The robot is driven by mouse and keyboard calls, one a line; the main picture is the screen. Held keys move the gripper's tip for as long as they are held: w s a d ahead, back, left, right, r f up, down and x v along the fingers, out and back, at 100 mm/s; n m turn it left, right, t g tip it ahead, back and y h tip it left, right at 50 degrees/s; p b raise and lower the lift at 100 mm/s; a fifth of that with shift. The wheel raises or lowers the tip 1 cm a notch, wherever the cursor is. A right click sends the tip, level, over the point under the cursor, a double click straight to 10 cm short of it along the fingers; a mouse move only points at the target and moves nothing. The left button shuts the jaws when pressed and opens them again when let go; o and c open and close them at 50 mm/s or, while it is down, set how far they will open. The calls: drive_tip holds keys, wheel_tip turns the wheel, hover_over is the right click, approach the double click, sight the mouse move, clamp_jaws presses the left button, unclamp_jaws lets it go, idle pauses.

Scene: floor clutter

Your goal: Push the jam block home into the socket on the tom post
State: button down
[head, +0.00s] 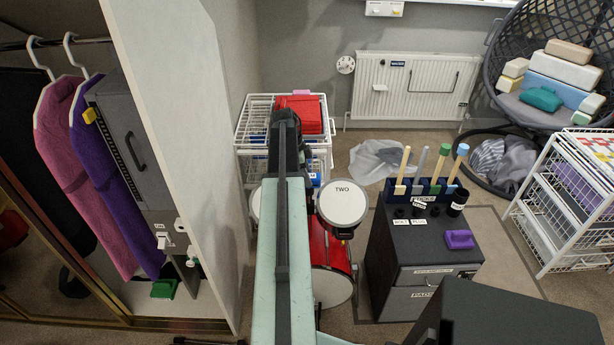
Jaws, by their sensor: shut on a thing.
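My arm reaches straight ahead through the middle of the head view. Its dark end with my gripper (286,128) lies in front of the white wire trolley. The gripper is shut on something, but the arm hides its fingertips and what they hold. I cannot make out the jam block. A round white drum head marked TWO (342,202) sits just right of the arm, above a red bass drum (330,262). Part of another drum shows left of the arm. The tom post and its socket are hidden behind the arm, so I cannot tell how block and socket meet.
A dark cabinet (411,257) stands right of the drums, with sticks in a rack and a purple object (459,240) on top. The white wire trolley (325,148) holds a red tub. A tall white panel (175,130) stands left. Another wire rack (548,222) stands right.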

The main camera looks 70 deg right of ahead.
drive_tip(key=shift+f+b, duration=0.3)
drive_tip(key=shift+f, duration=0.1)
drive_tip(key=c, duration=0.8)
unclamp_jaws()
drive_tip(key=shift+r, duration=0.1)
drive_tip(key=shift+o, duration=0.2)
drive_tip(key=p+v, duration=0.7)
drive_tip(key=shift+r, duration=0.15)
drive_tip(key=shift+w+r+p, duration=0.15)
drive_tip(key=shift+r+p, duration=0.2)
drive_tip(key=shift+p, duration=0.1)
drive_tip(key=shift+f, duration=0.1)
